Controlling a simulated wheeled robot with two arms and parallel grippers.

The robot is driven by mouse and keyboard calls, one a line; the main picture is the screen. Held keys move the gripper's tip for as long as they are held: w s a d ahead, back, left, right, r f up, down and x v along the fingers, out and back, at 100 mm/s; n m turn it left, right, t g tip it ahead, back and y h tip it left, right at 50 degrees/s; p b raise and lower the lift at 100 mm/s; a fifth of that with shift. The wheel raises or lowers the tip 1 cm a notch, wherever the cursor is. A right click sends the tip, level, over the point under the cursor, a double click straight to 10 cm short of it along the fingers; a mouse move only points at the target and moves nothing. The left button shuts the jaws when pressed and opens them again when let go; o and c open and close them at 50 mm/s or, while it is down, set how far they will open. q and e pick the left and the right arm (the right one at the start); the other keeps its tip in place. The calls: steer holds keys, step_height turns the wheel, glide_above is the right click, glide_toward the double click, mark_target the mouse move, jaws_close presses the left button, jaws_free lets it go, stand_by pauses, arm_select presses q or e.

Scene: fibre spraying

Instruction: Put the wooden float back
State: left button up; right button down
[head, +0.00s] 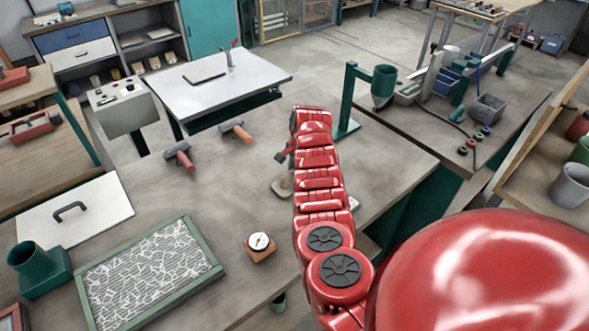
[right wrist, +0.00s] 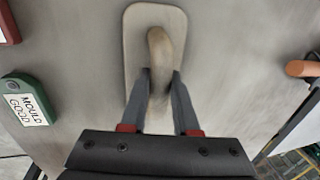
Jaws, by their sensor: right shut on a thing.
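The wooden float (right wrist: 155,48) has a pale, rounded flat plate and a tan wooden handle. In the right wrist view its handle lies between the two grey fingers of my right gripper (right wrist: 160,88), which is shut on it. In the head view the float (head: 282,187) shows partly beside my red arm, over the middle of the workbench (head: 215,195). The arm covers most of my right gripper (head: 284,156) there. I cannot tell whether the plate touches the bench. My left gripper is not in view.
Two orange-handled tools (head: 237,131) (head: 178,156) lie at the bench's far side. A round dial gauge (head: 259,242) and a green-framed panel of fibres (head: 150,275) are nearer. A green "MOULD GOOD" block (right wrist: 24,98) lies beside the float. Bare bench lies left of the float.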

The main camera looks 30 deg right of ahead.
steer(key=c, duration=1.1)
jaws_free()
steer(key=shift+f, duration=0.1)
steer(key=o, duration=0.4)
steer(key=shift+o, duration=0.2)
